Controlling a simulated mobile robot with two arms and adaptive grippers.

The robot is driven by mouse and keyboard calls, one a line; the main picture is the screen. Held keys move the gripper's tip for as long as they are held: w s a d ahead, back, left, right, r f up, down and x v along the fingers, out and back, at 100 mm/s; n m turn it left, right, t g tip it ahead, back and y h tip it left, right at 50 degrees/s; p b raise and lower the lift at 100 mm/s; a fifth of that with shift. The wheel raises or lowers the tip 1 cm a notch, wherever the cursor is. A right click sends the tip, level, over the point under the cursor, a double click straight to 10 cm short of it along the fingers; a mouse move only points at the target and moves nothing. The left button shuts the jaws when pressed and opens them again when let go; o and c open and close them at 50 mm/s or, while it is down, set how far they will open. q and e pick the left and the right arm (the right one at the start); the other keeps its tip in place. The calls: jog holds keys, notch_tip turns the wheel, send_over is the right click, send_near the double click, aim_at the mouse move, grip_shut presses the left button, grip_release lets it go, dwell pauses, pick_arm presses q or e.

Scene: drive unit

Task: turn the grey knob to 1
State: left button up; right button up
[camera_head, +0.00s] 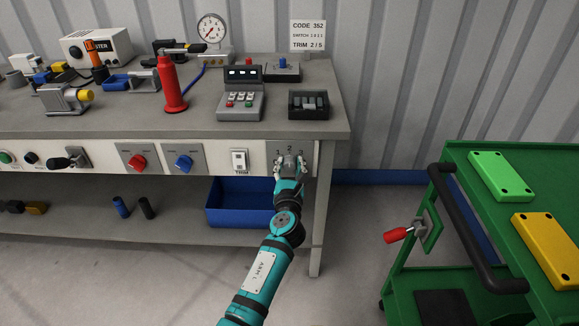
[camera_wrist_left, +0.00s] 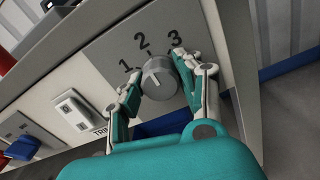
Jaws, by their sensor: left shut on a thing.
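The grey knob (camera_wrist_left: 160,80) sits on a light grey panel (camera_wrist_left: 105,50) marked 1, 2 and 3 at the right end of the bench front. A pale pointer line shows on its face, but I cannot tell surely which number it points at. My left gripper (camera_wrist_left: 159,83) has one finger on each side of the knob and is shut on it. In the head view, my left gripper (camera_head: 290,163) reaches the panel from below and hides most of the knob. My right gripper is in neither view.
A white TRIM switch (camera_head: 239,160), a blue knob (camera_head: 184,162) and a red knob (camera_head: 138,162) sit left along the bench front. A blue bin (camera_head: 230,215) is on the shelf below. A green cart (camera_head: 455,165) stands at right, with clear floor between.

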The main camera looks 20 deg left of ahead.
pick_arm(q)
jog(key=shift+n, duration=2)
jog(key=shift+f+n+b, duration=0.1)
jog(key=shift+n+b, duration=0.35)
jog(key=shift+n, duration=0.45)
jog(key=shift+n+b, duration=0.45)
jog(key=shift+n, duration=1.55)
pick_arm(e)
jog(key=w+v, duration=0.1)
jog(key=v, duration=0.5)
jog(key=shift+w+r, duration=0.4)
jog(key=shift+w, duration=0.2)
pick_arm(q)
jog(key=o, duration=1.1)
jog(key=shift+o, duration=0.2)
